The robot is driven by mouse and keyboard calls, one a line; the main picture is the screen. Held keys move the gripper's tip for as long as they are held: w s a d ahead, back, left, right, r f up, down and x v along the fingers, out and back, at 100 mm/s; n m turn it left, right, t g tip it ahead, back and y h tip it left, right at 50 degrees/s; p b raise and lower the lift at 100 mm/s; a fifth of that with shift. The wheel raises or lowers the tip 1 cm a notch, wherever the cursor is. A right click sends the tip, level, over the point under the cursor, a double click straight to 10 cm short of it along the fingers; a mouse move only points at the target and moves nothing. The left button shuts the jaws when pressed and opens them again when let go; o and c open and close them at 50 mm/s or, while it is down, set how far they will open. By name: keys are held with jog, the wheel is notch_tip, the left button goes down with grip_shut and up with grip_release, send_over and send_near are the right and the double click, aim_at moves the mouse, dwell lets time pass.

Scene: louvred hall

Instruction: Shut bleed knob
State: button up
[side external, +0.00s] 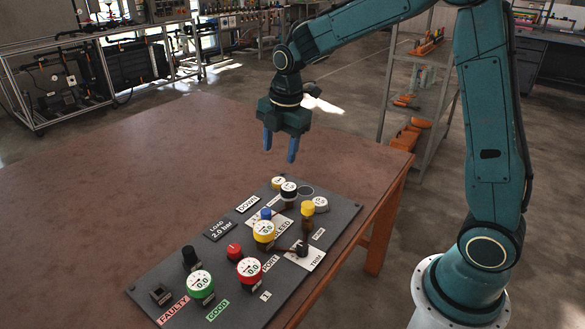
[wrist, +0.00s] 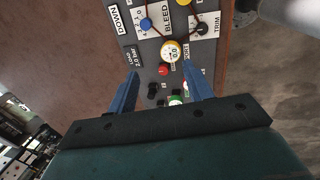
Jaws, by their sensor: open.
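A BLEED label (side external: 283,227) lies on the dark panel (side external: 150,285). It also shows in the wrist view (wrist: 167,17). In the wrist view the blue knob (wrist: 146,25) sits on a white marked plate. I cannot read its setting. My gripper (side external: 279,152) is open and empty, pointing down, well above the panel's far end and apart from every knob. Its two blue fingers also show in the wrist view (wrist: 162,78).
A black TRIM knob (side external: 302,250), a yellow knob (side external: 307,207), a red knob (side external: 234,251) and several gauges crowd the panel around the blue knob. The brown table (side external: 120,180) is clear to the left. A shelf rack (side external: 415,105) stands behind.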

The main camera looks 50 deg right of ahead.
aim_at(266, 211)
jog(key=w+d+f+n+g, duration=0.1)
jog(key=w+f+n, duration=0.3)
jog(key=f, duration=0.3)
jog(key=w+d+f+n, duration=0.1)
jog(key=w+f+n, duration=0.3)
jog(key=f, duration=0.4)
jog(key=shift+d+f+n+g, duration=0.25)
jog(key=shift+d+n+g, duration=0.05)
jog(key=shift+g, duration=0.1)
jog(key=shift+f, duration=0.1)
jog(key=shift+f, duration=4.85)
jog(key=shift+c, duration=0.4)
grip_shut()
